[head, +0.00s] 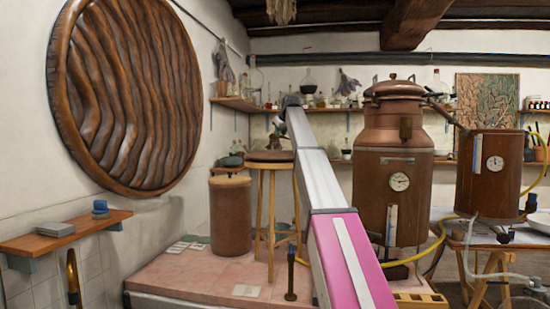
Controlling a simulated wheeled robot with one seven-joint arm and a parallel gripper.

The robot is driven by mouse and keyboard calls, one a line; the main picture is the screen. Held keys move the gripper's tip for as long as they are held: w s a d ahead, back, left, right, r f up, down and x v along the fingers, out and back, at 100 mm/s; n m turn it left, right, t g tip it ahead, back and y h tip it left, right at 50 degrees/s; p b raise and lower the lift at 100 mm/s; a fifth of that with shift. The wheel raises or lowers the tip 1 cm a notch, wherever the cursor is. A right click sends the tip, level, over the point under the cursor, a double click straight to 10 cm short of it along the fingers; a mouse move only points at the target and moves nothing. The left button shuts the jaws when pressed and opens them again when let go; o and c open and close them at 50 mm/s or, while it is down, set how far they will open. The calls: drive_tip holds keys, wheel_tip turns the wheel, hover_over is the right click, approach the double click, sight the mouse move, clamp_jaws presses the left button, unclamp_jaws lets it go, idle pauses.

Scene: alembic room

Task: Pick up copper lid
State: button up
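A large copper still (397,150) stands right of centre in the head view. A domed copper lid (394,89) with a small handle on top sits on its mouth. My arm runs up from the bottom edge to the left of the still. My gripper (279,142) appears small and dark at the arm's far end, above the round top of a wooden stool. It is apart from the lid, to its left and lower in the picture. Its fingers are too small and partly hidden to show whether they are open, and I see nothing clearly held.
A wooden stool (271,168) and a brown cylinder (230,215) stand on the pink tiled platform (200,272). A second copper vessel (488,175) stands at right with yellow hoses. Shelves with glassware line the walls. A small wooden shelf (70,236) is at left.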

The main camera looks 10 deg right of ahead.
sight(276, 144)
drive_tip(key=x, duration=0.9)
drive_tip(key=shift+w, duration=0.25)
clamp_jaws()
idle(1.1)
